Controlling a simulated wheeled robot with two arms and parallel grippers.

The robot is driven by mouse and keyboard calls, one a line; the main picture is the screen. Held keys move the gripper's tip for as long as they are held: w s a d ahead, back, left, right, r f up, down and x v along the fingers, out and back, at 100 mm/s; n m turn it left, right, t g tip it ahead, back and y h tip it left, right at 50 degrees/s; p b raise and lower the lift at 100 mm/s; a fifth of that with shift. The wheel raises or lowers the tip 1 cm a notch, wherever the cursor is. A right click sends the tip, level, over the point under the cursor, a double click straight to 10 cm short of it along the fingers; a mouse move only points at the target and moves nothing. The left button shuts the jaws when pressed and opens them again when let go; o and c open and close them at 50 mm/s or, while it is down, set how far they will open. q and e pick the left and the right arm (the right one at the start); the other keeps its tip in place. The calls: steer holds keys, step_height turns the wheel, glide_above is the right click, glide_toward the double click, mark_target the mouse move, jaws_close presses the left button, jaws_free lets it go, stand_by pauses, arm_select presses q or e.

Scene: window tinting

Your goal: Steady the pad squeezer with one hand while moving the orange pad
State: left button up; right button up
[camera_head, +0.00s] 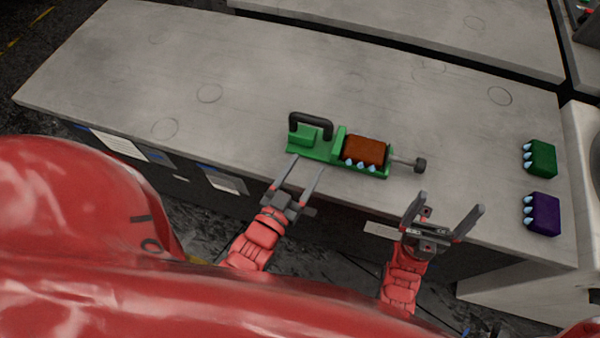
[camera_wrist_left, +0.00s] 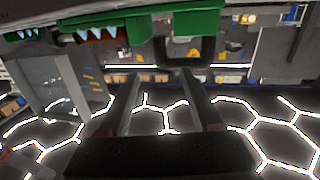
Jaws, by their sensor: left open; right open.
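The green pad squeezer (camera_head: 313,151) lies on the grey table near its front edge, with a black handle (camera_head: 311,122) at its left end and a rod with a dark knob (camera_head: 419,165) at its right end. The orange pad (camera_head: 366,149) sits in the squeezer's tray, with pale blue drops along its front side. My left gripper (camera_head: 304,177) is open and empty, just in front of the squeezer's left part. In the left wrist view the squeezer (camera_wrist_left: 185,25) shows at the top, beyond the open fingers (camera_wrist_left: 165,95). My right gripper (camera_head: 448,207) is open and empty, in front of and to the right of the knob.
A green pad (camera_head: 541,159) and a purple pad (camera_head: 543,214), both with pale blue drops on their left sides, lie at the table's right end. The table (camera_head: 230,65) is bare behind and left of the squeezer. A second table (camera_head: 430,30) stands behind, across a gap.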

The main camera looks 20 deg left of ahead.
mark_target(326, 134)
arm_select(q)
steer(key=w, duration=0.3)
steer(key=w+d, duration=0.1)
steer(key=w, duration=0.2)
steer(key=w+d, duration=0.1)
steer(key=w, duration=0.3)
steer(key=shift+w, duration=0.1)
jaws_close()
stand_by(1.9)
